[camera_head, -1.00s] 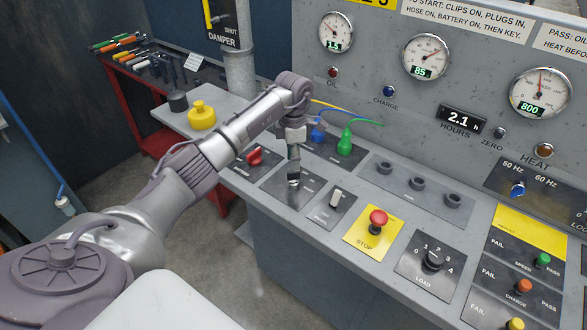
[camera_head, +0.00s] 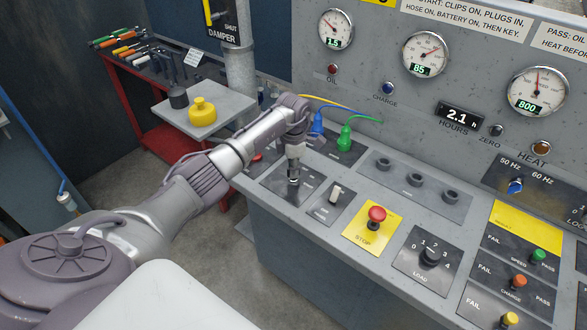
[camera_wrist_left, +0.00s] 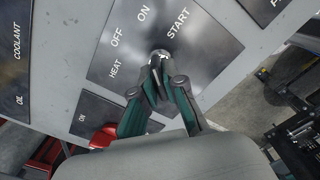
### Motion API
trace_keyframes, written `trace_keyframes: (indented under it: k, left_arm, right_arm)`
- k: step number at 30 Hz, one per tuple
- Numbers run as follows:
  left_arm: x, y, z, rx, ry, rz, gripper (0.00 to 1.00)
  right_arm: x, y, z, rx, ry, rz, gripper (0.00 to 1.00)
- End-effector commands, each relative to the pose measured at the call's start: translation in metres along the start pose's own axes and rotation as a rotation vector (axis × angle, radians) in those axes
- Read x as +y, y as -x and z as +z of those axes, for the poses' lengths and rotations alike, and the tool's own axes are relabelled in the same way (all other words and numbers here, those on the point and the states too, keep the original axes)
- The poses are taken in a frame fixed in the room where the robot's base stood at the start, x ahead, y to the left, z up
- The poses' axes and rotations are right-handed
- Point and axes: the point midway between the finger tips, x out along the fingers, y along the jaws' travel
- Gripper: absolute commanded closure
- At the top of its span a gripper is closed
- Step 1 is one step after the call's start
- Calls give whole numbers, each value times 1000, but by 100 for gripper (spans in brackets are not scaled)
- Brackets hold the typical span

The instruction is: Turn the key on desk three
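The key switch sits on a dark panel (camera_head: 272,184) on the grey desk. In the left wrist view the panel (camera_wrist_left: 205,42) carries the words HEAT, OFF, ON and START around a round metal lock barrel (camera_wrist_left: 161,55). My left gripper (camera_head: 293,178) points straight down at this switch. In the left wrist view its two fingertips (camera_wrist_left: 158,82) are close together right at the barrel, apparently shut on the key. The key itself is mostly hidden between them, so its exact angle is unclear. My right gripper is in neither view.
A white toggle switch (camera_head: 335,195), a red STOP button (camera_head: 377,214) and a LOAD knob (camera_head: 430,254) lie to the right. Blue (camera_head: 317,124) and green (camera_head: 345,138) plugs with cables stand behind. A red knob (camera_head: 257,158) is partly hidden by my arm.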

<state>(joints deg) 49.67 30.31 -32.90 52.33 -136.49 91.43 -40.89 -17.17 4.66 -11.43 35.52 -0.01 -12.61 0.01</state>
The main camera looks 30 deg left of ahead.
Motion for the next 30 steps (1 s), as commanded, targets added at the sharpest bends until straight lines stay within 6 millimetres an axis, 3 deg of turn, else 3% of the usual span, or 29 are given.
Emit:
trace_keyframes:
  k: [14,30]
  left_arm:
    - [1,0,-1,1,81,2,100]
    - [1,0,-1,0,487,2,100]
  right_arm:
    - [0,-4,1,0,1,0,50]
    - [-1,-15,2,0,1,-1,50]
